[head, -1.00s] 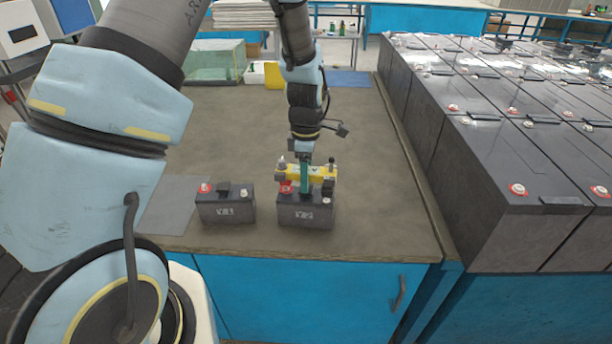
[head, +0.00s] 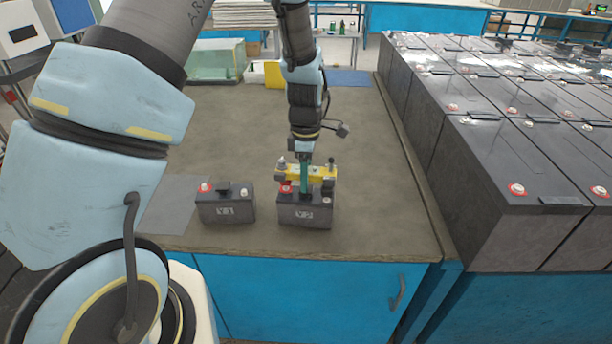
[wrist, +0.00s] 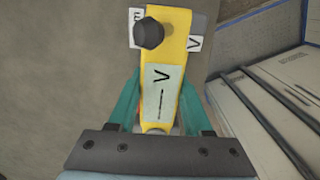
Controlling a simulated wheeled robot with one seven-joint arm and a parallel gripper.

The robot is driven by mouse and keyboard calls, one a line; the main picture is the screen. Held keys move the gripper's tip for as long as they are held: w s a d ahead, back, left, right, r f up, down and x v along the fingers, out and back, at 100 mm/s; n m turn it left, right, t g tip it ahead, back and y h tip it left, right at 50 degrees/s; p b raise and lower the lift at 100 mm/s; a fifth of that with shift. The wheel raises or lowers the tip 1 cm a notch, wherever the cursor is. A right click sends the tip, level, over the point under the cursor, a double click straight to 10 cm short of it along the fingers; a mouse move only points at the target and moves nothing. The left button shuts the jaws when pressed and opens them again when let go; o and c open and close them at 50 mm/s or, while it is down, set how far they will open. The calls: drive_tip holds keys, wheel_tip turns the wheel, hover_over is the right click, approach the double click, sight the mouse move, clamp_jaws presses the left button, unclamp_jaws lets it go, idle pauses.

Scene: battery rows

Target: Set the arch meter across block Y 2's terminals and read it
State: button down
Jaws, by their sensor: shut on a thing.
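The yellow arch meter (head: 291,173) is in my gripper (head: 305,185), whose green fingers are shut on its middle. It spans the top of the right-hand dark block (head: 304,213), whose label is too blurred to read surely. A red part shows under the meter's left end, and a pale terminal (head: 327,200) shows at the block's right. I cannot tell whether the meter's feet touch the terminals. In the wrist view the meter (wrist: 178,35) has a black knob and a pale face (wrist: 161,92) with a "V" and a short line; no number is legible.
A similar dark block (head: 226,207) with a red-ringed terminal stands to the left, beside a grey mat (head: 168,215). The bench (head: 225,130) is clear behind them. Large batteries (head: 500,150) stand in rows to the right. A glass tank (head: 215,60) is at the back.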

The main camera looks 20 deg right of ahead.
drive_tip(key=shift+f+b, duration=0.75)
drive_tip(key=shift+f, duration=0.45)
drive_tip(key=shift+c, duration=1.2)
unclamp_jaws()
wheel_tip(320, 180, up, 11)
drive_tip(key=shift+f+b, duration=0.1)
drive_tip(key=shift+b, duration=1)
drive_tip(key=shift+a, duration=0.1)
drive_tip(key=s+a+r+m, duration=0.1)
drive_tip(key=a+m, duration=0.5)
drive_tip(key=a, duration=0.9)
drive_tip(key=s+a+r+m+t, duration=0.1)
drive_tip(key=a+m, duration=0.6)
drive_tip(key=a, duration=0.8)
drive_tip(key=shift+s+r+t, duration=0.3)
drive_tip(key=shift+s+r, duration=0.2)
drive_tip(key=shift+s, duration=0.5)
